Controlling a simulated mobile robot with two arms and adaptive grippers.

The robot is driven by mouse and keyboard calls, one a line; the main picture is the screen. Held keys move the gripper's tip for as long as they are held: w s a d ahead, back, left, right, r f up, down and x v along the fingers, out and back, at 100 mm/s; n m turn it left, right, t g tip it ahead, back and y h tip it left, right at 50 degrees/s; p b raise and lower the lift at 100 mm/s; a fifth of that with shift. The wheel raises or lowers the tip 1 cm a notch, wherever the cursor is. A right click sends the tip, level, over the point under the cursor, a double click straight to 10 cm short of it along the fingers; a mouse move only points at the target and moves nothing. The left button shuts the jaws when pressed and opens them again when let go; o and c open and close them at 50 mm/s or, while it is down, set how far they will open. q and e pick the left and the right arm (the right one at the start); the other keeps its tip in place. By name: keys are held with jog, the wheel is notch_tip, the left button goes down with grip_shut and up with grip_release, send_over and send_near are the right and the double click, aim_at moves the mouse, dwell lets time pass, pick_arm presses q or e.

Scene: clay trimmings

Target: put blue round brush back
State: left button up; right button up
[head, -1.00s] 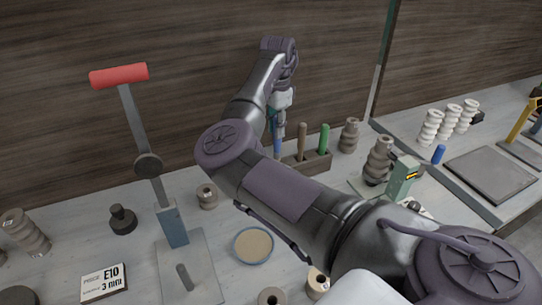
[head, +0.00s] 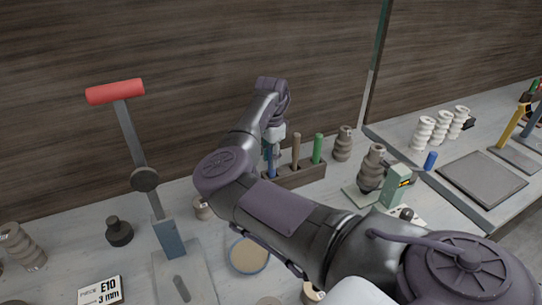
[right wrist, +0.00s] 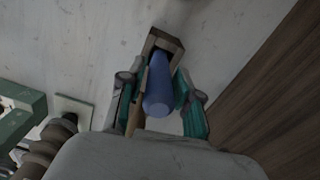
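The blue round brush (right wrist: 160,92) shows its blue handle between the teal fingers of my right gripper (right wrist: 161,76) in the right wrist view. The gripper appears shut on it. In the head view the gripper (head: 270,153) is low at the left end of the wooden tool rack (head: 304,178), with the brush's blue handle (head: 269,166) under it. The rack's end also shows beyond the fingers in the wrist view (right wrist: 164,40). Whether the brush sits fully in its slot is hidden. My left gripper is out of view.
A brown handle (head: 296,152) and a green handle (head: 317,148) stand in the rack, the brown one close beside my gripper. Clay spools (head: 343,144), a green gauge (head: 396,187) and a round dish (head: 249,255) are nearby. The wall is close behind.

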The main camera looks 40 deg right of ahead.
jog(key=shift+o, duration=0.8)
jog(key=shift+r, duration=0.15)
notch_tip(320, 180, up, 12)
jog(key=shift+b, duration=1.15)
jog(key=shift+w, duration=0.1)
